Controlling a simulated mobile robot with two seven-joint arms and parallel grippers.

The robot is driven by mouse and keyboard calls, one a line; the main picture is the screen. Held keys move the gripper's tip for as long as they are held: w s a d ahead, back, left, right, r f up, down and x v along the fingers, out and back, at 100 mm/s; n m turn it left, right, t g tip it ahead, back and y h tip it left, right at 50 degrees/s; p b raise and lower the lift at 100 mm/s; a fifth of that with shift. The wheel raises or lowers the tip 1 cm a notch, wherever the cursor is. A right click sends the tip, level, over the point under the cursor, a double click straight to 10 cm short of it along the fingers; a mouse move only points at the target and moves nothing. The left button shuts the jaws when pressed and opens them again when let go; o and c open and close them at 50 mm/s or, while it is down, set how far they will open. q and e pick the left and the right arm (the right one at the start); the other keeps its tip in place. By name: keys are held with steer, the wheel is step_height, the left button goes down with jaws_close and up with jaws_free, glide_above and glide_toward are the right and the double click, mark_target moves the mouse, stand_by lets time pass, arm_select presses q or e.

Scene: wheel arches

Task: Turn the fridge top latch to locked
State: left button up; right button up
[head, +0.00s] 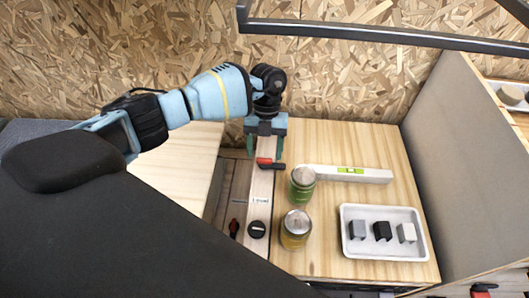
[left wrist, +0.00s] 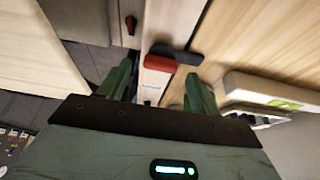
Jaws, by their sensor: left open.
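A latch with a red end and a dark end (head: 268,163) lies crosswise over a pale wooden strip (head: 260,186) in the head view. I take it to be the fridge top latch. In the left wrist view the latch (left wrist: 160,63) shows its red end at left and its dark end at upper right. My left gripper (head: 265,148) is open over the strip, pointing down, close to the latch. In the left wrist view its fingertips (left wrist: 158,80) stand apart on either side of the strip, with the latch just beyond them. I cannot tell whether they touch it. My right gripper is not in view.
A green jar (head: 302,186) and an amber jar (head: 295,230) stand right of the strip. Beyond are a spirit level (head: 347,173) and a white tray (head: 350,247) with three small blocks. A grey panel (head: 465,150) rises at right.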

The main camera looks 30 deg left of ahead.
arm_select(q)
steer(key=v, duration=0.6)
stand_by(0.5)
